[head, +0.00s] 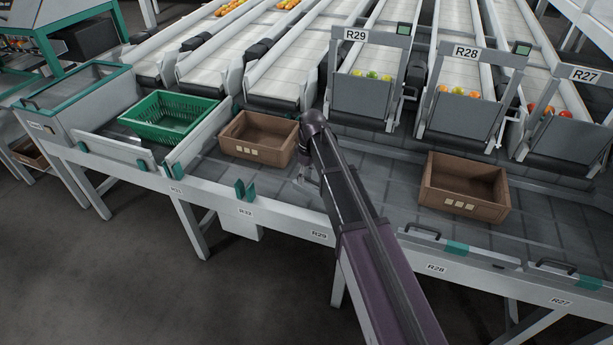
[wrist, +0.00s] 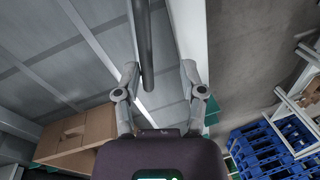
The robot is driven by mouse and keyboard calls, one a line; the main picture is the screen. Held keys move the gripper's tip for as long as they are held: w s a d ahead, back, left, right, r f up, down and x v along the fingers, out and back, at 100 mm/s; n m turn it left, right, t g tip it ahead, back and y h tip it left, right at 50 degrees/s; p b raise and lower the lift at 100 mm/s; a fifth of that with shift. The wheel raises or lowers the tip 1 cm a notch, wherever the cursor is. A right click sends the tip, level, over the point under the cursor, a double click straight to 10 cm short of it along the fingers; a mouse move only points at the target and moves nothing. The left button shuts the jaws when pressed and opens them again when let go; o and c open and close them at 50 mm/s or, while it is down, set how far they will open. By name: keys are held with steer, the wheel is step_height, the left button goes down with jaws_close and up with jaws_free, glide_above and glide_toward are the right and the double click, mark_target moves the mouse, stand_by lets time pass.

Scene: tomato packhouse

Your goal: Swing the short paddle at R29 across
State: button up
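My gripper (head: 306,178) is low over the grey roller bed, just inside the front rail near the R29 label (head: 319,236). In the wrist view my gripper (wrist: 160,72) has its two fingers spread apart. The R29 paddle cannot be made out in the head view, where my arm covers part of that stretch. The R29 chute (head: 368,100) behind holds green and yellow tomatoes.
A brown crate (head: 248,154) stands left of my gripper, and another brown crate (head: 448,206) stands to the right. A green crate (head: 152,136) is farther left. Paddles with black handles lie along the rail at R28 (head: 425,241) and R27.

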steer(key=shift+d, duration=0.1)
steer(key=c, duration=0.5)
steer(key=shift+s+d, duration=0.15)
steer(key=shift+d, duration=0.1)
jaws_close()
steer(key=s+d+m+t+h, duration=0.1)
steer(key=s+d+m+t, duration=0.1)
steer(key=s+d+m, duration=1)
steer(key=s+d, duration=0.5)
steer(key=d, duration=0.5)
steer(key=shift+s+f, duration=0.2)
steer(key=shift+s, duration=0.05)
steer(key=shift+a, duration=0.1)
